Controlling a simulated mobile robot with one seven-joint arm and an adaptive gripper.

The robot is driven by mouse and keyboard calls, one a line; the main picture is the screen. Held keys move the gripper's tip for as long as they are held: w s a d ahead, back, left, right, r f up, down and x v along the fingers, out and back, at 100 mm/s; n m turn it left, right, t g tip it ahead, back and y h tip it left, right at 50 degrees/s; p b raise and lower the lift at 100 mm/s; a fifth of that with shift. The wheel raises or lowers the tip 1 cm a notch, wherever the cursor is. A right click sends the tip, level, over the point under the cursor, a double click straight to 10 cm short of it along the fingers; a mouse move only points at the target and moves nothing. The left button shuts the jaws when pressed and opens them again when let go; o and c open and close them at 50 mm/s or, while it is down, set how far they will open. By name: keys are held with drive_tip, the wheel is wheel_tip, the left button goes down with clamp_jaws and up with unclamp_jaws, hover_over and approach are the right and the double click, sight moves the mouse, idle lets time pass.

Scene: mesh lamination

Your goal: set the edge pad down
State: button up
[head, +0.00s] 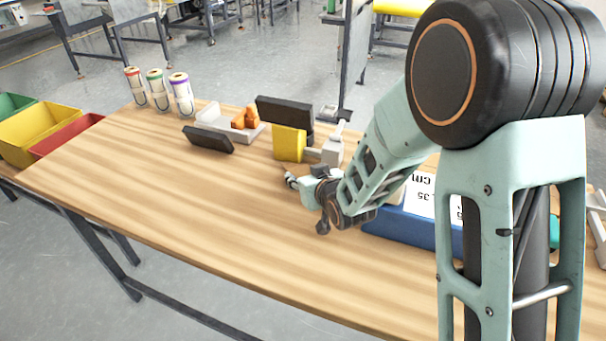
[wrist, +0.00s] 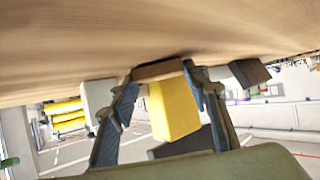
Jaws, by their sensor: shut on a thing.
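In the wrist view, a small flat brown piece (wrist: 158,71), which I take to be the edge pad, lies between the two fingertips of my gripper (wrist: 161,77). The fingers are shut on it. It is close to the wooden tabletop (wrist: 60,60); I cannot tell whether it touches. In the head view my gripper (head: 291,180) is low over the table, in front of a yellow block (head: 288,144). The yellow block (wrist: 172,110) shows beyond the fingers in the wrist view.
A dark block (head: 208,139) lies left of my gripper, and a tray (head: 213,116) with orange pieces stands behind it. A larger dark block (head: 285,112) and a grey fixture (head: 332,150) are by the yellow block. A blue bin (head: 410,229) is at right. The front left tabletop is clear.

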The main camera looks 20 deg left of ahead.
drive_tip(key=shift+s, duration=0.1)
drive_tip(key=shift+f, duration=0.25)
drive_tip(key=o, duration=1)
drive_tip(key=shift+r, duration=0.1)
drive_tip(key=shift+c, duration=0.2)
drive_tip(key=shift+r, duration=0.1)
